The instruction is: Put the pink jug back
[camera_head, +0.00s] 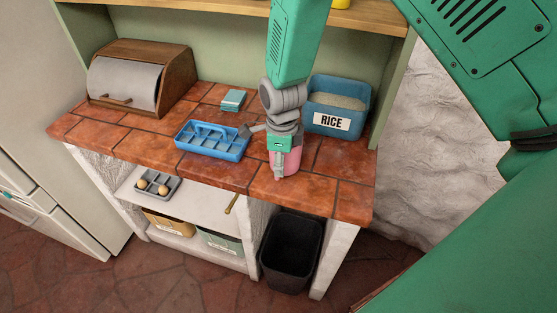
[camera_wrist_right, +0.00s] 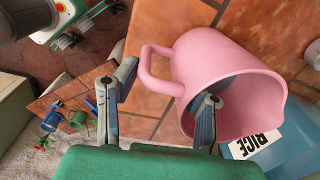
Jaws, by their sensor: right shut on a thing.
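The pink jug (camera_head: 292,162) is at the front middle of the tiled counter, largely hidden by my right gripper (camera_head: 280,161), which comes down on it from above. The jug (camera_wrist_right: 222,75) also shows in the right wrist view, with its handle to the left and its open mouth toward the camera. My right gripper (camera_wrist_right: 160,105) is shut on the jug, one finger inside the mouth and the other outside on the handle side. I cannot tell whether the jug's base touches the counter. My left gripper is in neither view.
A blue rice bin (camera_head: 333,107) stands behind right of the jug, a blue divided caddy (camera_head: 212,141) to its left. A wooden bread box (camera_head: 141,76) and a small teal stack (camera_head: 233,100) are farther left. A black bin (camera_head: 291,250) stands below the counter.

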